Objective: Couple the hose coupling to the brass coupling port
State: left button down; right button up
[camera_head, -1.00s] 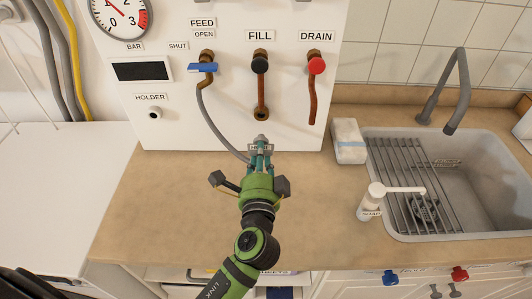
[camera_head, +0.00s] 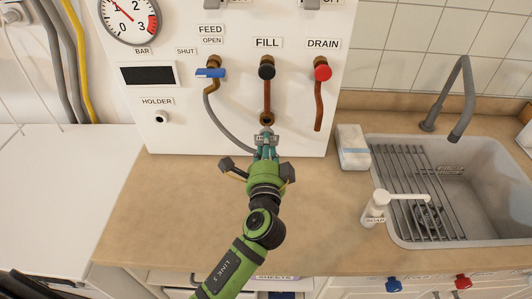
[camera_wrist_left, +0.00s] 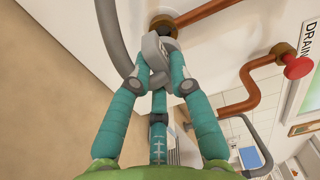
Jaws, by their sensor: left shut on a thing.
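My left gripper (camera_head: 266,150) is shut on the grey hose coupling (camera_head: 266,138), with the grey hose (camera_head: 222,125) trailing to the left and up to the feed valve. The brass coupling port (camera_head: 267,118) is at the lower end of the copper pipe under FILL. The coupling's front end is right at the port in the head view. In the left wrist view the teal fingers close round the coupling (camera_wrist_left: 154,62), and the port (camera_wrist_left: 163,24) shows just beyond it, partly covered. I cannot tell whether they touch. My right gripper is not in view.
The feed valve has a blue lever (camera_head: 210,73); the fill knob (camera_head: 267,60) is black and the drain knob (camera_head: 322,61) red. An empty holder (camera_head: 161,116) is at the left. A wrapped block (camera_head: 352,146), soap dispenser (camera_head: 376,207) and sink (camera_head: 480,180) stand right. The counter left is clear.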

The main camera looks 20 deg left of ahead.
pick_arm(q)
jog(key=shift+w+a, duration=0.2)
jog(key=shift+w, duration=0.45)
dwell(0.6)
jog(key=shift+x, duration=1.45)
dwell(0.4)
jog(key=c, duration=1.1)
grip_release()
jog(key=shift+o, duration=0.2)
jog(key=v, duration=1.2)
